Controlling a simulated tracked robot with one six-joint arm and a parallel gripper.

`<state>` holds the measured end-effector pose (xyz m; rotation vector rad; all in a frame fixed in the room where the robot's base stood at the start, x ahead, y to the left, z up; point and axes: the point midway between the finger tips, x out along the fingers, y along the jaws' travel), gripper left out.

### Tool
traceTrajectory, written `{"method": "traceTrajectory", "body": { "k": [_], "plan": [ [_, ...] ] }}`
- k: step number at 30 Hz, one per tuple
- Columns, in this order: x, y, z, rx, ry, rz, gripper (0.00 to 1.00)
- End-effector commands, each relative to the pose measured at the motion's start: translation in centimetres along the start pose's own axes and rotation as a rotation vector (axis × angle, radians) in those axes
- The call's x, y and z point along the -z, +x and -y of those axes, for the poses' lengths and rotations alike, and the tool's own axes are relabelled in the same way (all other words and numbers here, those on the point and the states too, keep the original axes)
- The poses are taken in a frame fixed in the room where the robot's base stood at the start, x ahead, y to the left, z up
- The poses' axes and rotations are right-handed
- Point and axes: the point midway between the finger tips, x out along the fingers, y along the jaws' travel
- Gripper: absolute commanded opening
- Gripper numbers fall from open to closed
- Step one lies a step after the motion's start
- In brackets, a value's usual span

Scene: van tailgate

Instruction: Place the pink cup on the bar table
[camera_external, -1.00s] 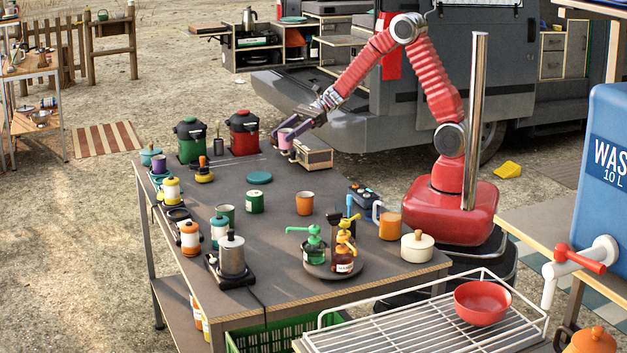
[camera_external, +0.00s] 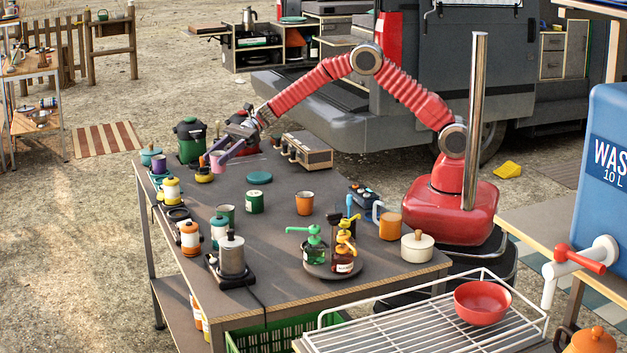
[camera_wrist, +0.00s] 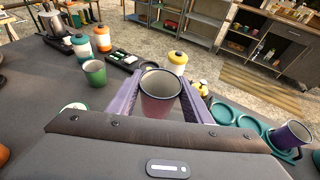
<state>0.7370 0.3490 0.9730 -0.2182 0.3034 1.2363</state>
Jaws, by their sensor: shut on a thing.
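The pink cup (camera_external: 217,161) is in my gripper, over the far left part of the dark long table (camera_external: 275,215). My gripper (camera_external: 222,155) is shut on the cup. In the wrist view the cup (camera_wrist: 160,98) is upright between my two purple fingers, its open rim facing up. The cup seems to be above the table top; whether its base touches cannot be told. Which surface is the bar table is not marked.
A green pot (camera_external: 190,140) stands behind the cup, and a yellow-and-black item (camera_external: 204,174) is close by on its left. A purple cup (camera_wrist: 292,136) stands at the wrist view's right.

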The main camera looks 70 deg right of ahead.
Motion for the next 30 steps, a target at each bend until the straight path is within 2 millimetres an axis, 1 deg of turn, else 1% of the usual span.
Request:
{"method": "traceTrajectory", "body": {
  "k": [2, 14, 17, 24, 27, 30],
  "plan": [
    [-0.6, -0.1, 0.6, 0.014, 0.004, 0.0, 0.22],
    [-0.1, 0.0, 0.7, 0.025, 0.011, -0.001, 0.22],
    [0.8, 0.3, 0.7, 0.025, 0.012, -0.002, 0.22],
    [4.4, 1.6, 0.7, 0.024, 0.013, -0.002, 0.22],
    [5.3, 1.9, 0.7, 0.025, 0.011, -0.001, 0.22],
    [5.6, 2.0, 0.7, 0.025, 0.01, -0.001, 0.22]
  ]
}}
